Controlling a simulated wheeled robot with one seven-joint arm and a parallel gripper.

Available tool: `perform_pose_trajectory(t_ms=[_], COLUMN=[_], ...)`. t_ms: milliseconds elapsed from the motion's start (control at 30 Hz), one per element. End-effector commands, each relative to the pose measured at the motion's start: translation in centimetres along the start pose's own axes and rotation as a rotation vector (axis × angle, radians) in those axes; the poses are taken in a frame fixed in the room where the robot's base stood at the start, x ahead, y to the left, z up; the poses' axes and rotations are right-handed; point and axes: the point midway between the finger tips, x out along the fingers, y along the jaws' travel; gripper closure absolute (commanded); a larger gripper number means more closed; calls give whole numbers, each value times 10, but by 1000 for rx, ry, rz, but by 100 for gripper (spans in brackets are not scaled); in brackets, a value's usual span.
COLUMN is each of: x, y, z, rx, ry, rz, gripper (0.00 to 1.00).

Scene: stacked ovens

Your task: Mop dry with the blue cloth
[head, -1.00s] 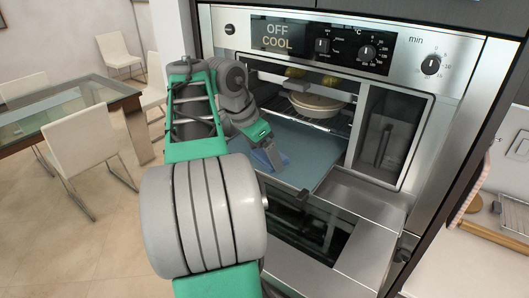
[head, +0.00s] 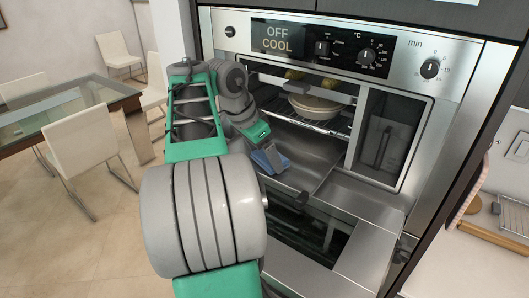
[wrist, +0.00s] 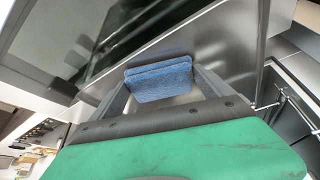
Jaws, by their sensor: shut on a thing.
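The blue cloth (head: 271,159) is a small folded pad at the end of my arm in the head view. My gripper (wrist: 165,90) is shut on it, with one finger on each side of the cloth (wrist: 158,78) in the wrist view. The cloth is at the left part of the bare metal floor (head: 312,160) of the upper oven, near its front edge. The floor looks plain grey, with no blue film visible on it. I cannot tell whether the cloth touches the metal.
A round pale dish (head: 314,106) stands on a wire rack (head: 325,126) above the floor. A metal-framed compartment (head: 384,140) is to the right. The panel display (head: 284,37) reads OFF COOL. A lower door (head: 305,225) juts out below.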

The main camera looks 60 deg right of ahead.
Motion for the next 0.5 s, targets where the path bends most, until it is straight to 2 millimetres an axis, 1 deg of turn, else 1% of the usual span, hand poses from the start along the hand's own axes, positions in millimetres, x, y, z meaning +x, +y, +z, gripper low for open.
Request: perform_pose_trajectory(t_ms=[33,100,400,500], x=[-11,-17,-42,-47], y=[0,0,0,-1], z=[-5,-8,-18,-21], rx=[1,1,2,5], ry=[1,2,2,4], rz=[-2,-3,-5,-5], gripper=[42,42,42,42])
